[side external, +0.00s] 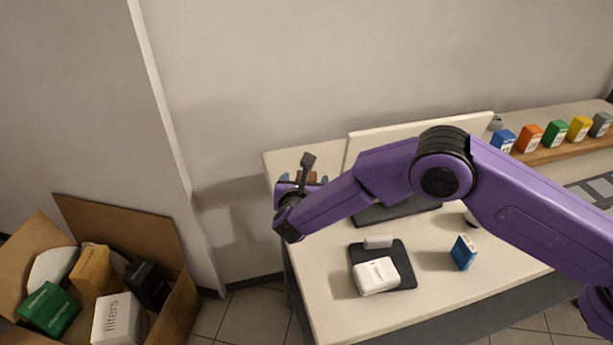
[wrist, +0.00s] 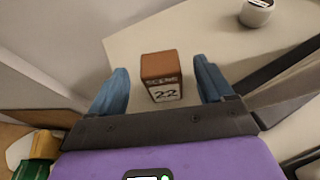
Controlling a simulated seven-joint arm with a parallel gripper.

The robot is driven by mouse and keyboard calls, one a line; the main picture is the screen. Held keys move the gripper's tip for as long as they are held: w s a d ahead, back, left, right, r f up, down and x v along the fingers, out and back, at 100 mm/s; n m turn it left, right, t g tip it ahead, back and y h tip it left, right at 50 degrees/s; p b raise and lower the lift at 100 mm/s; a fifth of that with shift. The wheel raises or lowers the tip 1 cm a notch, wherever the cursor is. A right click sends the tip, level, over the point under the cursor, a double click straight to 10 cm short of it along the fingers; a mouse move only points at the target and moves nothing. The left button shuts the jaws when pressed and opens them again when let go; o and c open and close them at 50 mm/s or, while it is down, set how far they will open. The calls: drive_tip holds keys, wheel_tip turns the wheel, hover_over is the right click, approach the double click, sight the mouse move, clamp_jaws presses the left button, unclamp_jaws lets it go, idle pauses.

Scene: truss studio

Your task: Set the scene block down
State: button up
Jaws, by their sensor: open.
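The scene block (wrist: 162,72) is a brown block with a white front marked "SCENE 22". In the wrist view it stands upright between my two blue fingertips, with a gap visible on each side. My gripper (wrist: 160,84) is open around it and does not visibly touch it. In the side view, the block (side external: 306,176) shows as a small brown patch at the far left end of the white table (side external: 320,285), partly hidden by my gripper (side external: 303,179). It appears to rest on the table; its underside is hidden.
A dark mat (side external: 407,272) holds a white box (side external: 376,276). A blue box (side external: 463,252) stands right of it. A white panel (side external: 380,145) rises at the back, and coloured boxes line a shelf (side external: 555,148). A filled carton (side external: 185,300) is on the floor at left.

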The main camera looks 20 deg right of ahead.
drive_tip(key=v, duration=0.6)
drive_tip(key=shift+s, duration=0.25)
drive_tip(key=shift+a+r, duration=0.15)
drive_tip(key=shift+r, duration=0.1)
